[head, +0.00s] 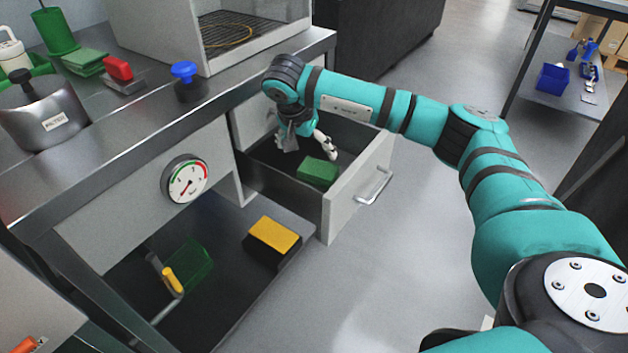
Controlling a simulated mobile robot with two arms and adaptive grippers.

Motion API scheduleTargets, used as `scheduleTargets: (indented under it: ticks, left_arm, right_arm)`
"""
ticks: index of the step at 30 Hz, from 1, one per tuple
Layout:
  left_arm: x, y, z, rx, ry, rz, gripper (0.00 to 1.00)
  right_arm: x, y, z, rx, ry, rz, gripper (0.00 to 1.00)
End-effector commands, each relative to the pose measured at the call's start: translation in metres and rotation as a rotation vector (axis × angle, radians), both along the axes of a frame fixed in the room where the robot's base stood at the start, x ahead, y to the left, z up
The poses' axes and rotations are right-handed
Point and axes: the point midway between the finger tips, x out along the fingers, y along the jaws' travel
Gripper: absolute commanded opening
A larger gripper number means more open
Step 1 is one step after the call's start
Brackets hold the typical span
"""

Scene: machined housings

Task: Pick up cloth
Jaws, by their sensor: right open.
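A green folded-looking piece (318,172), which may be the cloth, lies in the open drawer (350,190). A flat green folded stack (85,62), also cloth-like, lies on the bench top at the upper left; I cannot tell which one is the cloth. My right gripper (308,150) reaches down into the drawer with its fingers spread open and empty. It is just behind and left of the green piece, apparently apart from it. My left gripper is not in view.
The drawer front with its handle (374,186) stands out over clear floor. A yellow-topped box (273,236) and a green object (188,264) rest on the lower shelf. A gauge (185,181) is on the bench front. A metal pot (45,118) and blue-knobbed item (188,84) stand above.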

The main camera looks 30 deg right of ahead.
Motion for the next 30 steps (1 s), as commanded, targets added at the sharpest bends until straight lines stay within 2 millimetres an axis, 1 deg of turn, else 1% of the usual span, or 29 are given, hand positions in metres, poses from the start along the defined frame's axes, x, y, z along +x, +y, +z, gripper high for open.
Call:
scheduleTargets:
  ticks: [2,4,10,12,17,20,21,24,27,30]
  left_arm:
    - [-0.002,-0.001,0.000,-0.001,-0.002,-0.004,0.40]
    - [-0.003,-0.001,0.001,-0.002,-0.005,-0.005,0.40]
    - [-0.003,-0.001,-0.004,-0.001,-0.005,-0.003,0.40]
    - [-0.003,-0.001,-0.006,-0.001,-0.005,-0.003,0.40]
    - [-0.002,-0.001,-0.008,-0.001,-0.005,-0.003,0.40]
    - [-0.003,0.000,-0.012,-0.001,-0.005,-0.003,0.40]
    - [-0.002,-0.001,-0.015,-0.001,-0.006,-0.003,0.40]
    - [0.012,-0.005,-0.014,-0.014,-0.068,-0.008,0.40]
    - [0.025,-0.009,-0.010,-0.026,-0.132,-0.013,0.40]
    - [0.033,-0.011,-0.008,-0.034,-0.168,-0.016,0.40]
  right_arm:
    - [0.000,-0.005,-0.005,-0.023,-0.004,-0.003,1.00]
    - [0.002,-0.009,-0.014,-0.027,-0.002,-0.006,1.00]
    - [0.008,-0.020,-0.047,-0.023,-0.001,-0.005,1.00]
    - [0.011,-0.023,-0.054,-0.023,-0.003,-0.005,1.00]
    - [0.012,-0.026,-0.064,-0.022,-0.003,-0.002,1.00]
    - [0.014,-0.030,-0.075,-0.020,-0.001,-0.005,1.00]
    - [0.015,-0.032,-0.082,-0.021,-0.001,-0.005,1.00]
    - [0.017,-0.037,-0.096,-0.021,-0.002,-0.005,1.00]
    - [0.019,-0.040,-0.104,-0.021,-0.002,-0.005,1.00]
    - [0.020,-0.042,-0.109,-0.020,-0.004,-0.004,1.00]
